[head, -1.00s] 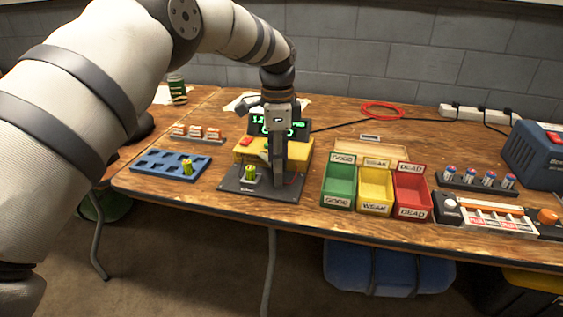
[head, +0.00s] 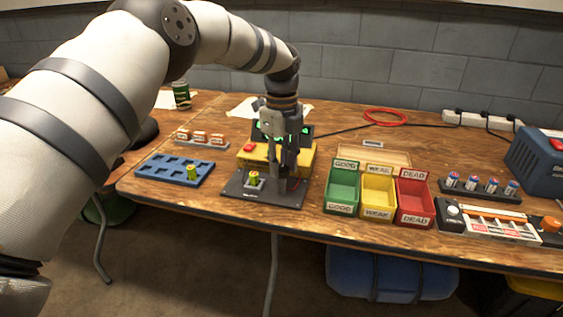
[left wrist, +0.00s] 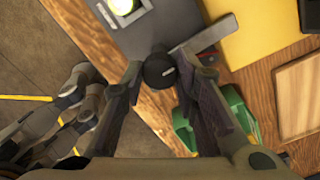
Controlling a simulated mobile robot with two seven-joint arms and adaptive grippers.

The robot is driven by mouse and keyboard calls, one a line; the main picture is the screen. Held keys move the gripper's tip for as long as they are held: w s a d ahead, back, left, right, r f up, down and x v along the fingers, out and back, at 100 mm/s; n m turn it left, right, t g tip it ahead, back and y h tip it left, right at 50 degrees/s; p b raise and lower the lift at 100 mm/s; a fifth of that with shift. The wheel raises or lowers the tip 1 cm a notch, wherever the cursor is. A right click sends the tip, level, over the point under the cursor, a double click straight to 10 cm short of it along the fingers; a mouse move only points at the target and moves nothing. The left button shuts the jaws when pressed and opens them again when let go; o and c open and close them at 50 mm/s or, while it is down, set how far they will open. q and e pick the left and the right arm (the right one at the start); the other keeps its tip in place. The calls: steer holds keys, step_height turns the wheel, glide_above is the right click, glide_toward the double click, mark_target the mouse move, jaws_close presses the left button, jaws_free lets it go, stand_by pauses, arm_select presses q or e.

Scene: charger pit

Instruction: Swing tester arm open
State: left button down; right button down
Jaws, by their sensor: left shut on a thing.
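The battery tester has a dark base plate (head: 238,190), a yellow body (head: 258,158) with a red button, and a green-lit display (head: 263,133). A yellow-green battery (head: 254,180) stands upright on the plate; its lit-looking top shows in the left wrist view (left wrist: 122,5). The tester arm is a grey bar (left wrist: 203,33) with a round black knob (left wrist: 159,71). My left gripper (head: 286,180) points down over the plate's right part. In the left wrist view its fingers (left wrist: 160,76) are closed around the knob. The knob is hidden in the head view.
Green (head: 342,190), yellow (head: 377,194) and red (head: 414,202) bins stand just right of the tester. A blue tray (head: 160,168) with one battery is left. Grey jointed parts of mine, perhaps my right gripper (left wrist: 88,95), show in the left wrist view; their opening is unclear.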

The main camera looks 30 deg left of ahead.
mark_target(282, 167)
arm_select(q)
steer(key=shift+f+m, duration=0.1)
steer(key=shift+m, duration=0.4)
steer(key=c, duration=1.2)
jaws_free()
steer(key=shift+c, duration=0.2)
step_height(282, 167, up, 12)
